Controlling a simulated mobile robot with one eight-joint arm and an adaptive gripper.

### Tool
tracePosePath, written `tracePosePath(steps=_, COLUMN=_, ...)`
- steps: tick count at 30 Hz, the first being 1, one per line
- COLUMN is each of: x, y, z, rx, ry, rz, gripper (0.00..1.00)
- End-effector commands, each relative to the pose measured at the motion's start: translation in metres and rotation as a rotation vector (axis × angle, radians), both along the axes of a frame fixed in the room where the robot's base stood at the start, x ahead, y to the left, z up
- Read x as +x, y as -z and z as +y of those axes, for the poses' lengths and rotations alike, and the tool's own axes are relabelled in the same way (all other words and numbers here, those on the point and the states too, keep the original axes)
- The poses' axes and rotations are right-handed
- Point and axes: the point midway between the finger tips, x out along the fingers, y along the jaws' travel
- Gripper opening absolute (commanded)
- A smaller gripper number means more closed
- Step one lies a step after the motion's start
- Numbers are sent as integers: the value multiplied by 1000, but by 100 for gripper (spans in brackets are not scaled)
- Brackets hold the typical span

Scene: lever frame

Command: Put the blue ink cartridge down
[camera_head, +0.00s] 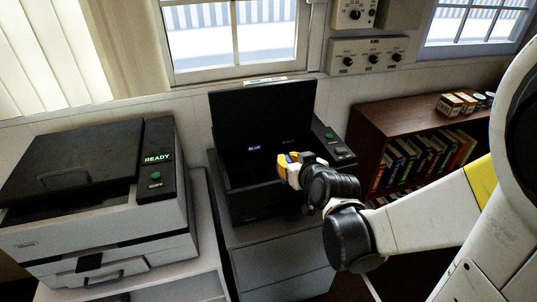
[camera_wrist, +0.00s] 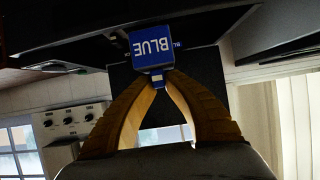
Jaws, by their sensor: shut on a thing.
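The blue ink cartridge (camera_wrist: 150,45) shows in the wrist view as a blue block with white "BLUE" lettering, which reads upside down or sideways there. My gripper (camera_wrist: 160,78) has its yellow fingers closed on its narrow end. In the head view my gripper (camera_head: 284,163) is in front of the open black printer (camera_head: 262,120), whose lid stands raised with a small "BLUE" label on it. The cartridge is hard to make out in the head view. I cannot tell whether it touches the printer.
A grey printer (camera_head: 90,215) with a green "READY" display stands at the left. A brown bookshelf (camera_head: 400,125) with books is at the right, with several small boxes (camera_head: 457,104) on top. Knob panels (camera_head: 368,56) are on the wall.

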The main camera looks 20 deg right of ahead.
Motion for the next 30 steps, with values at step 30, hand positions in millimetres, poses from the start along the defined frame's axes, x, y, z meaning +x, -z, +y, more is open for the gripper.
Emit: tracePosePath(steps=30, x=108, y=104, z=45, rx=0, ry=1, rz=-1, gripper=0)
